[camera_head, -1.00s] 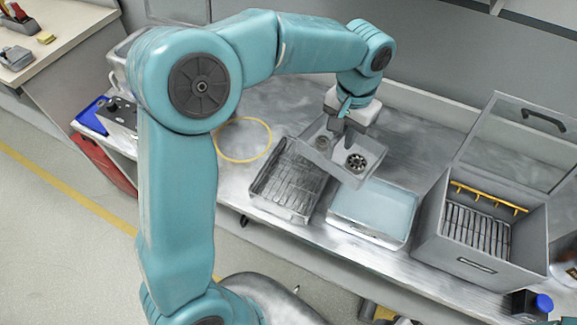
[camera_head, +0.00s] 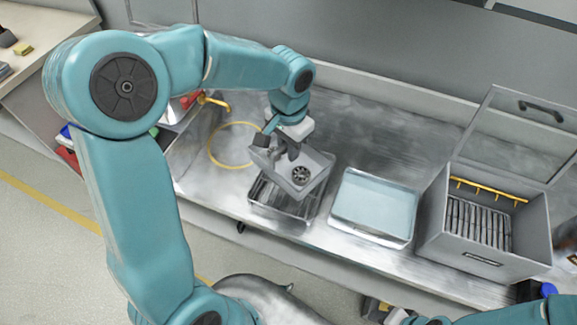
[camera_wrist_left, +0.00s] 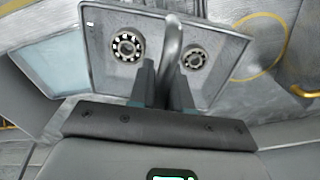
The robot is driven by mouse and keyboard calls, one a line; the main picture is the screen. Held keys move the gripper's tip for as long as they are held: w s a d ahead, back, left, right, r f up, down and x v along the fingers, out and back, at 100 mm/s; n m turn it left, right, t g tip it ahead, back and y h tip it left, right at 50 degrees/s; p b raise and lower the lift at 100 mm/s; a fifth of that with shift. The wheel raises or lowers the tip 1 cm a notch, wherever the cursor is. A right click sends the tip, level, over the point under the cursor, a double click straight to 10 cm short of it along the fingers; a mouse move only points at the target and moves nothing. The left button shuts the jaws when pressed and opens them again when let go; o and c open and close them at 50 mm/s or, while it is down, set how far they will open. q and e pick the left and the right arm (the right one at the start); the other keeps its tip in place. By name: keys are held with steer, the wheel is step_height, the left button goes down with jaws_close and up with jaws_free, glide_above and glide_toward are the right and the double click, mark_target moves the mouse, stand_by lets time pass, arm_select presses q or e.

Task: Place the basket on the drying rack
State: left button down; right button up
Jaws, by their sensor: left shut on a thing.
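The grey basket (camera_head: 276,177) hangs from my left gripper (camera_head: 290,152), which is shut on its handle. Round bearing-like parts lie inside; the left wrist view shows two of them in the basket (camera_wrist_left: 98,48), one on each side of the handle and the gripper (camera_wrist_left: 166,82). A slatted metal tray (camera_head: 283,222), which looks like the drying rack, sits on the bench under the basket. The basket hides its back part, and I cannot tell whether they touch. My right arm shows at the bottom right edge; its gripper (camera_head: 385,311) is mostly cut off.
A blue liquid-filled tray (camera_head: 372,205) stands right of the rack. Beyond it is a grey box (camera_head: 470,255) with yellow hooks, slats and a raised lid (camera_head: 520,135). A yellow ring (camera_head: 212,150) lies at left. The bench behind the blue tray is clear.

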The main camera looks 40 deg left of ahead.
mark_target(289, 165)
arm_select(q)
step_height(289, 165, down, 4)
steer(key=shift+w+r, duration=0.1)
step_height(289, 165, down, 4)
steer(key=shift+r, duration=0.25)
steer(key=shift+f, duration=0.4)
steer(key=shift+r, duration=0.1)
steer(key=c, duration=1.1)
jaws_free()
steer(key=shift+f, duration=0.2)
steer(key=shift+r, duration=0.15)
